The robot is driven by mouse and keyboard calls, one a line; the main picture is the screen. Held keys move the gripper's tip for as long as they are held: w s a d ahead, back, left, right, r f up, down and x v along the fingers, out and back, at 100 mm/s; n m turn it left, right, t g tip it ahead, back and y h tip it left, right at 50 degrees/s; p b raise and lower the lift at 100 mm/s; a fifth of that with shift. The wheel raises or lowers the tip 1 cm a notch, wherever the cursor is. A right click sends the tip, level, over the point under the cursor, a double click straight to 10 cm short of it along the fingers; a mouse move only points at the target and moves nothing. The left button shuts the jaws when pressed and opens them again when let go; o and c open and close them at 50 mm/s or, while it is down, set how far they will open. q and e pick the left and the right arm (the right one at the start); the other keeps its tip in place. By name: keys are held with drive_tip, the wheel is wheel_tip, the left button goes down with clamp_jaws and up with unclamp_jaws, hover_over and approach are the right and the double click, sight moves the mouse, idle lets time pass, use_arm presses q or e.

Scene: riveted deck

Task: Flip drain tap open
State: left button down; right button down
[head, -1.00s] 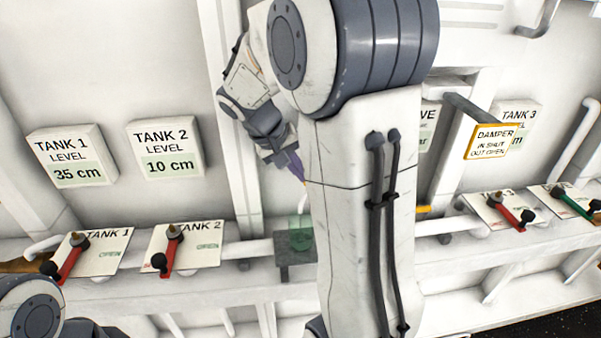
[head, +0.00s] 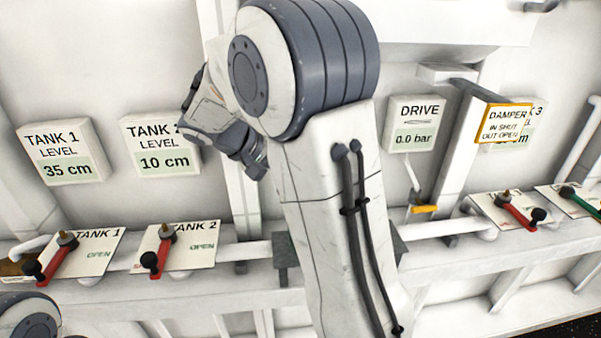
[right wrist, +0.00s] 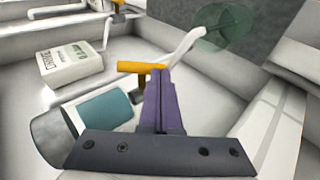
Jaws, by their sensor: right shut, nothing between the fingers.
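A small tap with a yellow-orange handle (head: 425,209) sits below the DRIVE gauge in the head view; I take it as the drain tap. In the right wrist view its handle (right wrist: 140,67) lies crosswise on a short stem. My right gripper (right wrist: 160,85) has purple fingers closed together, with nothing between them. The fingers overlap the right end of the handle in that view; I cannot tell whether they touch it. In the head view my right arm hides the fingertips. My left gripper is out of view; only part of its arm shows at lower left.
The DRIVE gauge (head: 413,123) reads 0.0 bar. Red-handled valves (head: 160,252) line the ledge (head: 220,285). A DAMPER tag (head: 503,122) hangs at right. A grey cylinder with a teal label (right wrist: 103,110) and a translucent green shape (right wrist: 222,28) lie near the fingers.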

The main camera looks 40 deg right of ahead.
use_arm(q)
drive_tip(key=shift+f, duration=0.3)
use_arm(e)
drive_tip(key=shift+f, duration=0.15)
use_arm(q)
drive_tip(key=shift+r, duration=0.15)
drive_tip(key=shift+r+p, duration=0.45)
use_arm(e)
drive_tip(key=shift+r, duration=0.85)
